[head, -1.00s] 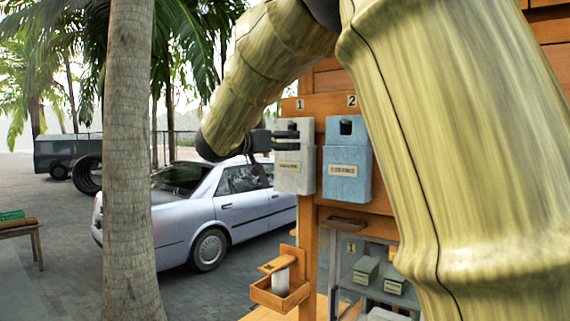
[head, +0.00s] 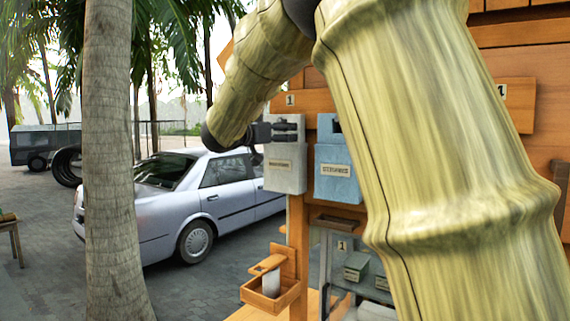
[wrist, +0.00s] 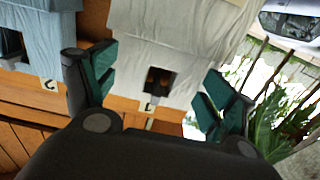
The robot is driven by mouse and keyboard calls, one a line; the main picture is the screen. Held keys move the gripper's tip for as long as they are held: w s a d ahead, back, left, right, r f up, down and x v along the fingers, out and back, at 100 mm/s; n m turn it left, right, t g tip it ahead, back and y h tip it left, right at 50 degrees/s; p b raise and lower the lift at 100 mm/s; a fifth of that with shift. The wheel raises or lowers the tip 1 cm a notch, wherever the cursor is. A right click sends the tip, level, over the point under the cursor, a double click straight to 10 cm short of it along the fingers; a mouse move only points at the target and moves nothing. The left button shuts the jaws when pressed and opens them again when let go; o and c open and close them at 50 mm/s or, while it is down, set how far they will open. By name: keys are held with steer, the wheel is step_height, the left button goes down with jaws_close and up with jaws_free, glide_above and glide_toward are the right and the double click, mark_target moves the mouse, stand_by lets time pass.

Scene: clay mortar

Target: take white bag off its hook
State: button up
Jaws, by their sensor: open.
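The white bag (head: 286,170) hangs on the wooden board under the number 1 label, with a printed tag on its front. In the wrist view the white bag (wrist: 180,45) appears upside down, with a dark cut-out near its top edge where part of the hook shows. My gripper (head: 285,131) is at the upper part of the bag. In the wrist view my gripper (wrist: 160,84) is open, with one finger on each side of the bag's top. I cannot tell whether the fingers touch the bag.
A blue bag (head: 338,172) hangs close to the right of the white bag; it also shows in the wrist view (wrist: 30,35). A small wooden holder (head: 270,292) juts out below. A palm trunk (head: 108,170) and a parked car (head: 195,205) stand to the left.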

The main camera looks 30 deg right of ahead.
steer(key=p+x, duration=0.1)
steer(key=x, duration=0.1)
steer(key=p+x, duration=0.1)
steer(key=shift+w+d+r+p, duration=0.1)
steer(key=shift+w+d+p, duration=0.1)
steer(key=shift+w+p, duration=0.25)
steer(key=shift+w+d, duration=0.1)
steer(key=shift+d, duration=0.4)
steer(key=shift+a, duration=0.1)
steer(key=c, duration=0.9)
steer(key=shift+c, duration=1)
